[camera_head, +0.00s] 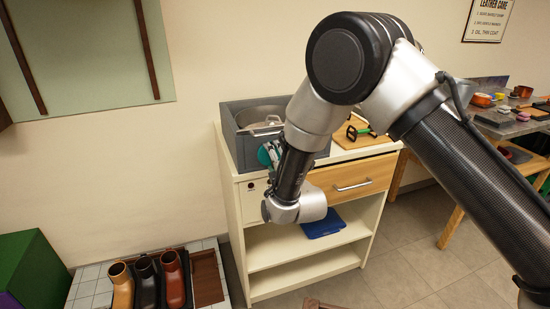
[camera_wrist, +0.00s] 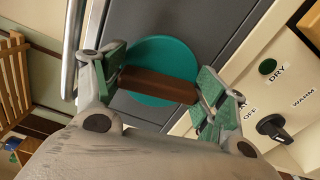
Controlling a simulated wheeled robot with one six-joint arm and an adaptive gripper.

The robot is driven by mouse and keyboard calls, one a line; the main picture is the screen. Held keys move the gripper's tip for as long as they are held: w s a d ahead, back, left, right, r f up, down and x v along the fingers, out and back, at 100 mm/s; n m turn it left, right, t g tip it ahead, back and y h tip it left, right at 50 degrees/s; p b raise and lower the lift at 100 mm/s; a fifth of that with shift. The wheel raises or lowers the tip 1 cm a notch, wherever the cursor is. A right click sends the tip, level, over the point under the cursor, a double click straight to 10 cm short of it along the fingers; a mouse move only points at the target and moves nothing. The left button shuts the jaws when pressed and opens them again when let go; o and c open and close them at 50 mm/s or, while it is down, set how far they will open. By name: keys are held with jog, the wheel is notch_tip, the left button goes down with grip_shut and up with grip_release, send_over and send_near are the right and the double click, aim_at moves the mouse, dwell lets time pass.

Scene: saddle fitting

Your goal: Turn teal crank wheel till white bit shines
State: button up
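The teal crank wheel (camera_wrist: 163,60) is a round disc on the dark grey face of a box. A brown bar (camera_wrist: 158,85) crosses it and spans the gap between my fingers. My gripper (camera_wrist: 160,88) is at the wheel, its two green-padded fingers wide apart at either end of the bar. Whether the pads press on the bar's ends cannot be told. In the head view, a bit of teal (camera_head: 265,154) shows beside my wrist; my arm hides most of the wheel. I cannot make out a shining white bit in either view.
The grey box (camera_head: 243,143) with a metal pot (camera_head: 258,114) stands on a cream cabinet (camera_head: 255,219). Boots (camera_head: 146,283) stand at lower left.

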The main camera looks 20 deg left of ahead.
jog(key=o, duration=0.3)
jog(key=shift+w+a+r, duration=0.1)
jog(key=shift+a+r, duration=0.05)
jog(key=shift+o, duration=0.5)
jog(key=v, duration=1.2)
